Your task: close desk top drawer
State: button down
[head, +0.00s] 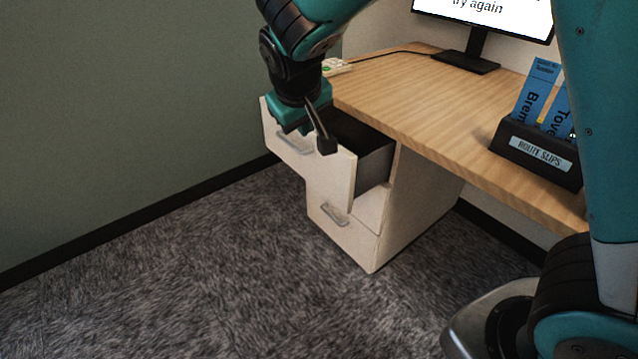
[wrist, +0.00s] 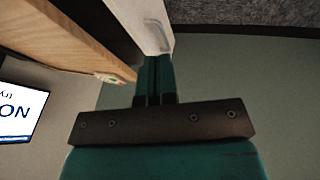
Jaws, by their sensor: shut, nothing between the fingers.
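The desk's top drawer (head: 341,176) is pulled out, its white front standing well forward of the cabinet and its dark inside showing. Its metal handle (head: 293,143) is on the front face. My gripper (head: 322,145) is shut and empty, over the top edge of the drawer front in the head view; whether it touches I cannot tell. In the wrist view my gripper's fingers (wrist: 155,78) are together, with the white drawer front (wrist: 140,22) and its handle (wrist: 157,38) just beyond them.
The lower drawer (head: 345,225) is shut, with its own handle (head: 335,215). The wooden desk top (head: 430,105) holds a monitor (head: 485,20), a dark slip holder (head: 535,150) and a white power strip (head: 337,67). A green wall (head: 130,100) stands at left; the carpet (head: 200,270) is clear.

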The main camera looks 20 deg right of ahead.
jog(key=w+f+t+h+b, duration=0.1)
jog(key=w+f+h+b, duration=0.2)
jog(key=f, duration=0.4)
jog(key=y+b, duration=0.1)
jog(key=b, duration=0.1)
send_near(316, 151)
notch_tip(316, 151, down, 4)
jog(key=s+a, duration=0.1)
jog(key=shift+w+d+f+b, duration=0.1)
jog(key=shift+w+d+b, duration=0.2)
jog(key=shift+d, duration=0.6)
jog(key=shift+w+d+b, duration=0.15)
jog(key=shift+w+d, duration=0.25)
jog(key=shift+d, duration=0.45)
jog(key=shift+d, duration=0.1)
